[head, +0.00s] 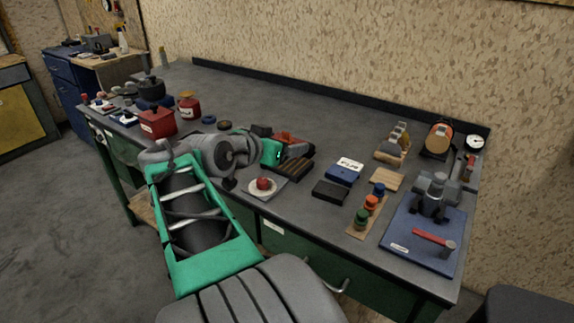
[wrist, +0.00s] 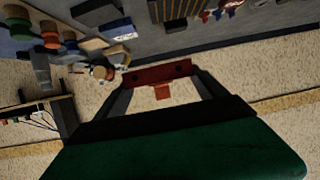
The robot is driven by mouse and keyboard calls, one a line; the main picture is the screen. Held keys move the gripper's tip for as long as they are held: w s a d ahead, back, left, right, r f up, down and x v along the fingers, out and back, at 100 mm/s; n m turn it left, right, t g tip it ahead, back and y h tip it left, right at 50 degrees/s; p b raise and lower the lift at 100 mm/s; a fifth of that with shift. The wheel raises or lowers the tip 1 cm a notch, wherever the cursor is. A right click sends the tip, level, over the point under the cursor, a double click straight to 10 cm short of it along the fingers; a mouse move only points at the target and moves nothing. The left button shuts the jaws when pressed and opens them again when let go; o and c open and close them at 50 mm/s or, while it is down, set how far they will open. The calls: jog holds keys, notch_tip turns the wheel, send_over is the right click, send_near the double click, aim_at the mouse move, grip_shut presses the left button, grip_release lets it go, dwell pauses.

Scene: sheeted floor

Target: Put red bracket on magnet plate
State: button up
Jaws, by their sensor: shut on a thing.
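My gripper (wrist: 170,85) is shut on the red bracket (wrist: 170,74), a flat bar with holes and a short orange-red tab. The bracket spans the gap between the fingertips. In the head view the green gripper body (head: 272,152) is above the middle of the bench, with red showing just behind it (head: 290,139). I cannot tell for certain which item is the magnet plate. A plain dark block (head: 331,191) and a dark striped slab (head: 290,170) lie near the gripper on the bench. The bracket is held clear of both.
The bench's back strip is mostly clear.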

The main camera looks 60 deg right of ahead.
jog(key=shift+s+d+r+g, duration=0.1)
jog(key=shift+s+d+g, duration=0.2)
jog(key=shift+s, duration=0.55)
send_over(276, 174)
jog(key=s, duration=0.3)
notch_tip(276, 174, down, 5)
jog(key=d+f, duration=0.1)
jog(key=w+d+f, duration=0.1)
jog(key=f, duration=0.1)
jog(key=w+d+f, duration=0.1)
jog(key=d+f, duration=0.1)
notch_tip(276, 174, down, 3)
jog(key=shift+r, duration=0.2)
jog(key=shift+f, duration=0.3)
jog(key=o, duration=1.6)
jog(key=shift+c, duration=0.2)
